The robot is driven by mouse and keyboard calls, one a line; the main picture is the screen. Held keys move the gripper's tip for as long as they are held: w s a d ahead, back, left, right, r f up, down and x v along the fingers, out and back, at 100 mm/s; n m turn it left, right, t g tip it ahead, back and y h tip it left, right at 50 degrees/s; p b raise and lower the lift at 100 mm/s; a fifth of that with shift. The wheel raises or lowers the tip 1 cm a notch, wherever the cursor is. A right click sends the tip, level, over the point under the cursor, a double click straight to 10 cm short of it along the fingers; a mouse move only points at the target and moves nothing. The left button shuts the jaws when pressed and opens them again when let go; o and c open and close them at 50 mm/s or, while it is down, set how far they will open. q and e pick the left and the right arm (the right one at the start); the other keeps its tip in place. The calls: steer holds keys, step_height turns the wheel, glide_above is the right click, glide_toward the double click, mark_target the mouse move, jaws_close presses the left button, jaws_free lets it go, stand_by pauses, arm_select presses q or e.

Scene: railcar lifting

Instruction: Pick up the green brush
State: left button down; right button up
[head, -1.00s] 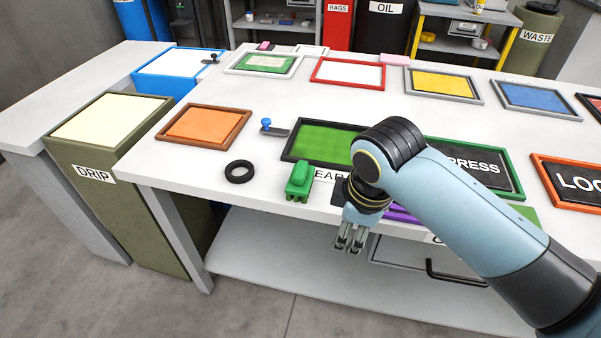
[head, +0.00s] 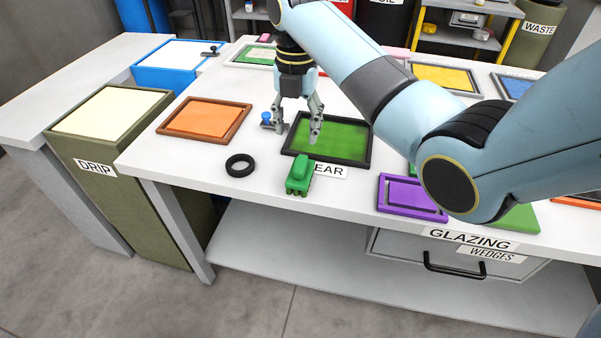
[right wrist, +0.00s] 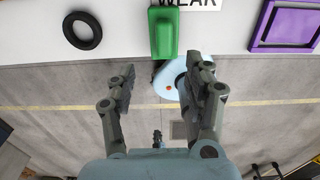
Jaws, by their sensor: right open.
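The green brush (head: 299,174) lies on the white worktable near its front edge, in front of the green tray with the black frame (head: 331,138). In the right wrist view the brush (right wrist: 164,32) is at the top middle, beyond the fingertips. My right gripper (head: 297,137) points down above the table, just behind the brush and over the green tray's left part. Its fingers are apart and empty, as the right wrist view also shows (right wrist: 164,78). It does not touch the brush. My left gripper is not in view.
A black ring (head: 240,165) lies left of the brush. A blue-knobbed tool (head: 267,119) stands behind it. An orange tray (head: 205,119) is to the left, and a purple frame (head: 411,197) to the right. A white label (head: 330,171) adjoins the brush.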

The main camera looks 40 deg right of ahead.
glide_above(300, 162)
steer(key=f, duration=0.4)
steer(key=shift+w+a, duration=0.15)
steer(key=shift+a, duration=0.05)
steer(key=f, duration=0.5)
steer(key=shift+s+d+f, duration=0.2)
steer(key=shift+d+f, duration=0.05)
steer(key=shift+f, duration=0.1)
jaws_close()
